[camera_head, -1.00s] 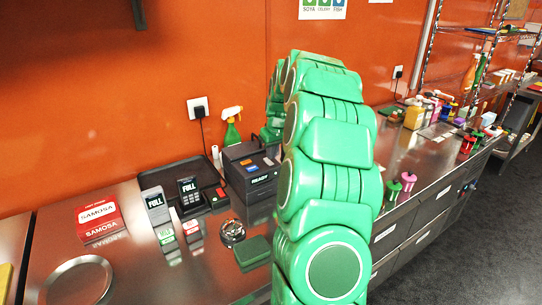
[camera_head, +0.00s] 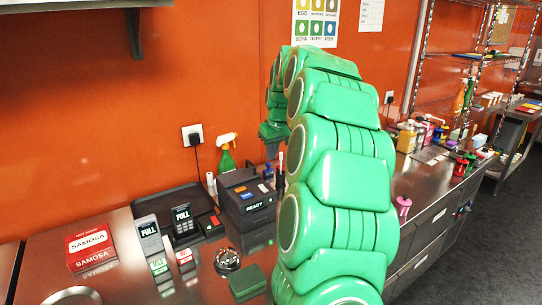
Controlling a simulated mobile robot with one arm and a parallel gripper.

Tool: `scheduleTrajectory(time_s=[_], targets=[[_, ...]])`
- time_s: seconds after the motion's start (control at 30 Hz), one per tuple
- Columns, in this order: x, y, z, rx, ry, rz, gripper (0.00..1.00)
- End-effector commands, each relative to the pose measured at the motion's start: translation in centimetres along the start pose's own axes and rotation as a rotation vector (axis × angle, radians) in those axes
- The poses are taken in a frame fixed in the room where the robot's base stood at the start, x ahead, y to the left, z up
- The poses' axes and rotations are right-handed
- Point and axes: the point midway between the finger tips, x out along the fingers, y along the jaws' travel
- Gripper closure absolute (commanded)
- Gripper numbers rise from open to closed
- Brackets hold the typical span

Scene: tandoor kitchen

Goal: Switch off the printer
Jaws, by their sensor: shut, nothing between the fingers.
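The printer (camera_head: 236,204) is a dark box on the steel counter, left of my arm. Its front display is lit and reads READY. Small orange and blue buttons (camera_head: 241,190) show on its top. My gripper (camera_head: 272,153) hangs from the green arm's far end, above and behind the printer's right side in the picture. Its fingers are small here and look shut and empty. They appear apart from the printer. My arm hides what lies to the right of the printer.
A green spray bottle (camera_head: 227,157) and wall socket (camera_head: 193,135) are behind. Shelf overhead (camera_head: 60,5).

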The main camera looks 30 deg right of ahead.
Motion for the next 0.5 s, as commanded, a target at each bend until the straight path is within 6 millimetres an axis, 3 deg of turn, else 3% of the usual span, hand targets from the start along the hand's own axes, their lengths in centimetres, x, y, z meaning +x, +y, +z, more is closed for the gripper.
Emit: scheduleTrajectory(time_s=[0.5], targets=[[0.1, -0.9, -1.5, 0.001, 0.05, 0.0, 1.0]])
